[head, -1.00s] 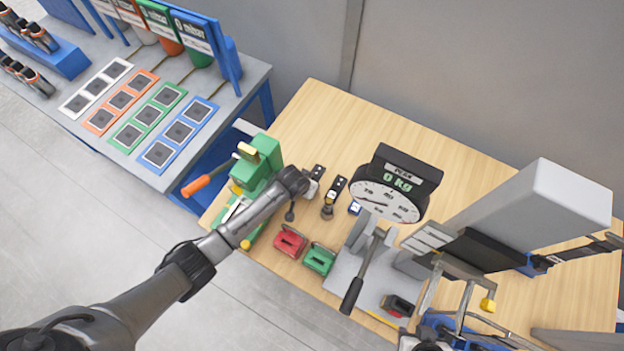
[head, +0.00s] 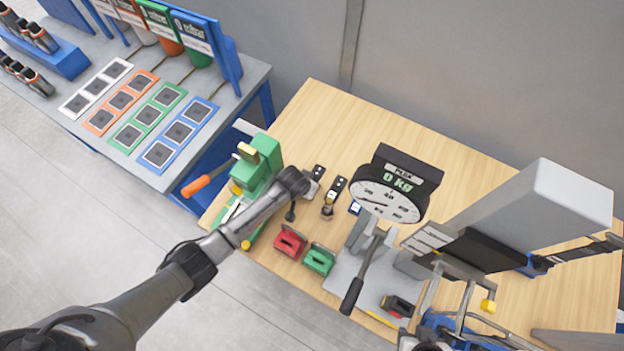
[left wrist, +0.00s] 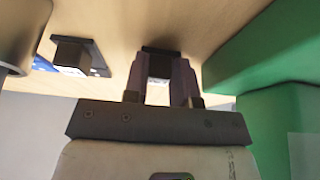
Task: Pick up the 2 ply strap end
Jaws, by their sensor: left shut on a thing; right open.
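Two dark strap ends lie near the back of the wooden table. One strap end (head: 318,172) shows just past my left gripper, and the other strap end (head: 336,187) lies to its right. I cannot read which is the 2 ply one. My left gripper (head: 301,188) is over the table beside the nearer strap end; its fingers are mostly hidden in the head view. In the left wrist view its fingers (left wrist: 160,82) are shut on a dark strap end with a pale face (left wrist: 159,65). My right gripper (head: 425,338) is at the bottom edge, partly cut off, open.
A green press with an orange handle (head: 198,185) stands left of the strap ends. A red block (head: 290,241) and a green block (head: 319,260) lie in front. A black dial gauge (head: 390,190) reading 0 kg stands right. A green body (left wrist: 270,50) is close in the left wrist view.

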